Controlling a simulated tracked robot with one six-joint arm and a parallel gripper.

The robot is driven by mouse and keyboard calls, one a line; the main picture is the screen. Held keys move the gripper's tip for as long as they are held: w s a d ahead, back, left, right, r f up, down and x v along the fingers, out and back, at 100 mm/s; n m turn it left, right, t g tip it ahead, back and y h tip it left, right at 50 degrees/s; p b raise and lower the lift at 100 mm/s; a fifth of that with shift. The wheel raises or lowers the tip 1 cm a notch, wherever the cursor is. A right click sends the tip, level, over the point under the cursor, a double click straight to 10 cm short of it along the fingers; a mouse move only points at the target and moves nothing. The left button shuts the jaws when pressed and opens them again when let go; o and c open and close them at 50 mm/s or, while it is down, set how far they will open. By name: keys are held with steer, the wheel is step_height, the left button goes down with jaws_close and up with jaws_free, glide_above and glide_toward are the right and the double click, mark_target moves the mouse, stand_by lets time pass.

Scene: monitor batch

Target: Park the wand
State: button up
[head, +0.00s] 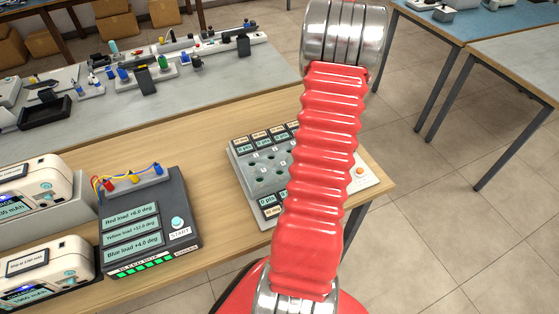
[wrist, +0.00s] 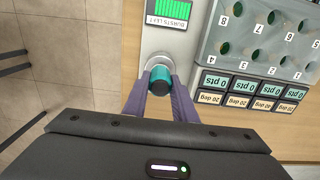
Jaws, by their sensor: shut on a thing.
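The wand (wrist: 160,77) shows in the wrist view as a short teal cylinder with a dark end, seen nearly end-on. My gripper (wrist: 161,88) is shut on it, one purple finger on each side. The wand is over the pale grey strip at the edge of the scoring board (wrist: 215,40), just below the green "bursts left" display (wrist: 168,14). A grey rounded rim shows around the wand's far end; I cannot tell whether the wand sits in it or is above it. In the head view my red arm hides my gripper, the wand and part of the board (head: 237,160).
The board has several numbered holes and rows of "pts" and "deg" displays. An orange button (head: 360,171) is at its right. The dark load box (head: 190,235) with a START button and white meters (head: 55,265) stand to the left. Bare wood (head: 215,120) lies between.

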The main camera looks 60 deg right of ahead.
steer(key=shift+f, duration=0.4)
stand_by(0.9)
steer(key=o, duration=1.1)
steer(key=shift+r, duration=0.1)
step_height(320, 180, up, 14)
steer(key=shift+f, duration=0.25)
stand_by(0.5)
